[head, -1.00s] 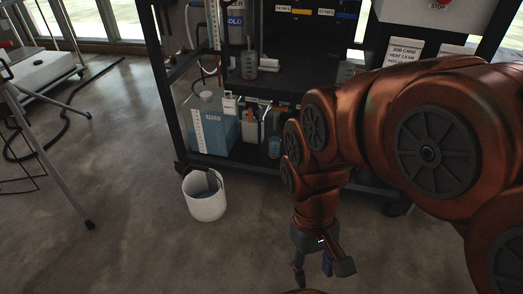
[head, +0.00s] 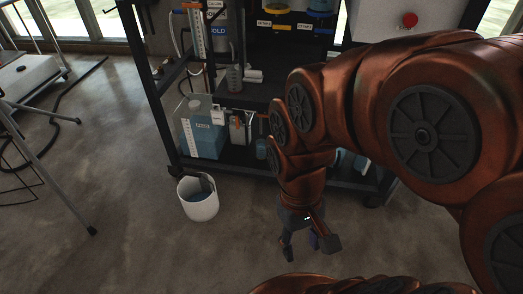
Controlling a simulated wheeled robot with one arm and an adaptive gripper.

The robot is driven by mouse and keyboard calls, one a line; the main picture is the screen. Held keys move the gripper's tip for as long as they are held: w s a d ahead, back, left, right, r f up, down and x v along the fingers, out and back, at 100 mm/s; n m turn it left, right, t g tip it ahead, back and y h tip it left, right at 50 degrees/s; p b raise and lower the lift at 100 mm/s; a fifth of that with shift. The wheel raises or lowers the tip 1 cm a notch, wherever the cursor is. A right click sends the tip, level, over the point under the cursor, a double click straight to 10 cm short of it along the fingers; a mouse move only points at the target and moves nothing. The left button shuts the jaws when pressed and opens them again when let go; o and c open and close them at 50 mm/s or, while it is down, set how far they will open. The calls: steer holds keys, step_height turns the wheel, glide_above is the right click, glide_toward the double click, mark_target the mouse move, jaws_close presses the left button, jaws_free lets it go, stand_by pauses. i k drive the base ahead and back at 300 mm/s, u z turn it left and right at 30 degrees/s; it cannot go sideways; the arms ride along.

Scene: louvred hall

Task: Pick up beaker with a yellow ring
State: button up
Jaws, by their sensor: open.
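A clear beaker (head: 234,78) with faint markings stands on the middle shelf of the black rack, left of my arm. I cannot make out a yellow ring on it. My gripper (head: 303,249) hangs over the bare floor in front of the rack, fingers pointing down and apart, with nothing seen between them. It is well below and to the right of the beaker, not touching it. My arm hides much of the right side of the rack.
The black rack (head: 163,118) holds a blue-filled container (head: 204,137) low down. A white bucket (head: 198,202) stands on the floor left of my gripper. A tripod-like stand (head: 40,176) and black hose are at far left. The floor between is clear.

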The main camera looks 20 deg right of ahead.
mark_target(260, 151)
steer(key=z, duration=0.05)
steer(key=k, duration=0.65)
steer(key=u, duration=0.55)
steer(key=i, duration=1.9)
steer(key=z, duration=0.35)
